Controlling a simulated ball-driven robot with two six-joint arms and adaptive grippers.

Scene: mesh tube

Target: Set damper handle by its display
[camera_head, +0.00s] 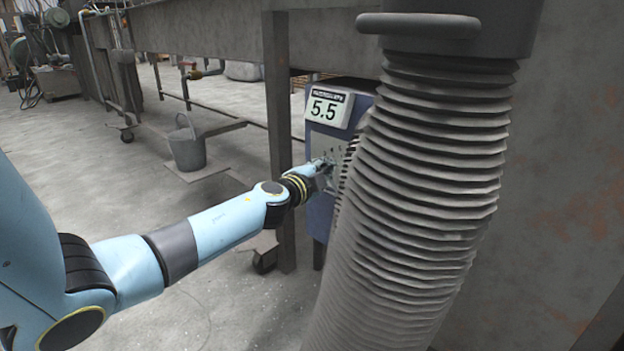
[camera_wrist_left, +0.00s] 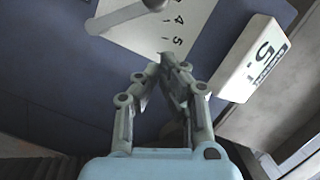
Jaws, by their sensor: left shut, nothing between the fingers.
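A blue-grey box (camera_head: 318,215) carries a white display (camera_head: 329,107) that reads 5.5. Below the display is a pale scale plate (camera_head: 326,146). In the left wrist view the plate (camera_wrist_left: 190,12) shows printed numbers, with 4 and 5 legible. A grey bar with a round end (camera_wrist_left: 118,14), seemingly the damper handle, crosses the plate at the top edge and is cut off by the frame. The display (camera_wrist_left: 255,62) shows tilted at the right. My left gripper (camera_wrist_left: 163,65) is shut and empty, its tips close to the plate near the 5, apart from the bar. My right gripper is not in view.
A large grey ribbed hose (camera_head: 425,170) hangs just right of the box and covers part of its front. A metal post (camera_head: 278,130) stands to its left. A bucket (camera_head: 187,145) stands on a low board further left. The floor at left is mostly open.

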